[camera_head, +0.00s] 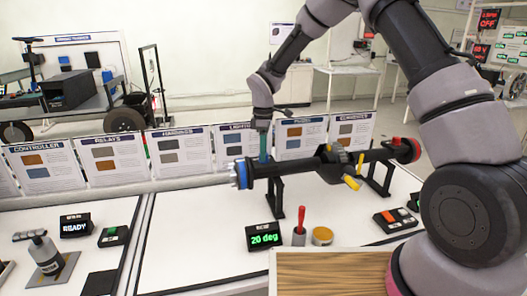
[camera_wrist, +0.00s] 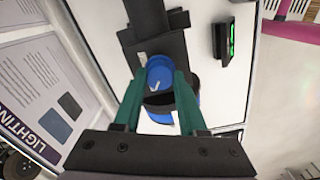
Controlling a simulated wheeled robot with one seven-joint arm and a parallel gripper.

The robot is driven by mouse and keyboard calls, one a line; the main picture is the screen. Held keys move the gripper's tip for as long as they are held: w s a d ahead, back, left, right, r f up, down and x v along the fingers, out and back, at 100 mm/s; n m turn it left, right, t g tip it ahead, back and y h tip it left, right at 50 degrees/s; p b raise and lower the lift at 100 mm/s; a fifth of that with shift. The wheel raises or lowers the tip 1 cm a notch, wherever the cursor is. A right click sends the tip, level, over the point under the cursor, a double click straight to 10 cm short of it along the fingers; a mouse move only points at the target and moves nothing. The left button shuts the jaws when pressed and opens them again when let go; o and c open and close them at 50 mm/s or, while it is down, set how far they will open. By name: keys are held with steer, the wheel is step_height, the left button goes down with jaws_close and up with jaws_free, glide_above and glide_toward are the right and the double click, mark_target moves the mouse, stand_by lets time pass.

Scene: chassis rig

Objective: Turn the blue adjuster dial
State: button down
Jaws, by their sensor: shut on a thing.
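The blue adjuster dial (camera_wrist: 158,78) shows in the wrist view as a small round blue knob with a white pointer mark. It sits on the black tube assembly (camera_head: 300,165), which rests on black stands. My gripper (camera_head: 264,155) points down onto the tube near its left end. In the wrist view my gripper's green fingers (camera_wrist: 160,92) are on either side of the dial and shut on it. In the head view the fingers mostly hide the dial. A display (camera_head: 264,236) in front of the tube reads "20 deg" in green.
Information panels (camera_head: 180,151) line the back.

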steer(key=shift+c, duration=2.3)
jaws_free()
step_height(320, 180, up, 11)
